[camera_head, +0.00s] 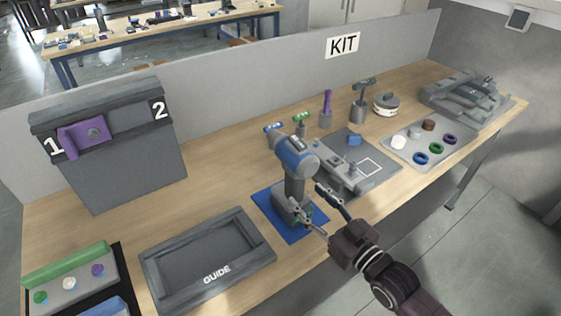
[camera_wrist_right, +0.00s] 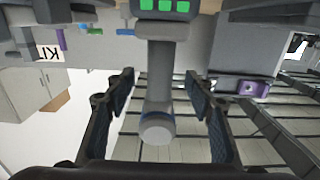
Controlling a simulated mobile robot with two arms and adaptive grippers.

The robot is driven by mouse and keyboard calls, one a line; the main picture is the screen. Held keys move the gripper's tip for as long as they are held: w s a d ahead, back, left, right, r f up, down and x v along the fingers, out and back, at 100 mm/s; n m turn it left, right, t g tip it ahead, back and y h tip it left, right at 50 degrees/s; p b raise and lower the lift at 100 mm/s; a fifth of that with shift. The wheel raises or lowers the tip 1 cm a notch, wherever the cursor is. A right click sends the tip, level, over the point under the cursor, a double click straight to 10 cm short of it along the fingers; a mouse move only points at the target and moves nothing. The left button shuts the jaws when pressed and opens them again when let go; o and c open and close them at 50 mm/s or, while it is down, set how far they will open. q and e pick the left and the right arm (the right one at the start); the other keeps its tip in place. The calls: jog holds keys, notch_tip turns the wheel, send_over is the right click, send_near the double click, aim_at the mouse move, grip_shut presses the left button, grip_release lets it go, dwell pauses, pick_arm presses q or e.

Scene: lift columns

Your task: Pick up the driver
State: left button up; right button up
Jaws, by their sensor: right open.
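The driver (camera_head: 295,160) is a blue and grey power tool standing upright on a blue mat (camera_head: 263,203) on the workbench. My right gripper (camera_head: 305,194) comes in from the lower right and is open at the lower part of the driver's grip. In the right wrist view the driver (camera_wrist_right: 166,60) appears upside down, its grip between the two spread fingers of my right gripper (camera_wrist_right: 158,85). Gaps show on both sides of the grip there. How deep the grip lies between the fingers is hard to tell. My left gripper is not in view.
A grey tray marked GUIDE (camera_head: 165,279) lies left of the blue mat. A grey fixture plate (camera_head: 385,180) is close on the right, with a parts tray (camera_head: 391,159) beyond it. Upright hand tools (camera_head: 326,105) stand behind. A grey numbered box (camera_head: 125,165) stands at the left.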

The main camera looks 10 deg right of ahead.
aim_at(293, 180)
jog(key=shift+w+a+r, duration=0.1)
jog(key=shift+w, duration=0.2)
jog(key=shift+w+r, duration=0.1)
jog(key=shift+w, duration=0.1)
jog(key=shift+p+x, duration=0.5)
jog(key=shift+x, duration=0.3)
jog(key=p+x, duration=0.1)
jog(key=x, duration=0.3)
jog(key=shift+w+a, duration=0.15)
jog(key=shift+w, duration=0.1)
jog(key=shift+c, duration=0.6)
jog(key=c, duration=0.8)
grip_shut()
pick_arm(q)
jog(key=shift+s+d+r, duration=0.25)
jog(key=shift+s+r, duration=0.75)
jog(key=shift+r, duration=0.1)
pick_arm(e)
jog(key=shift+r, duration=0.1)
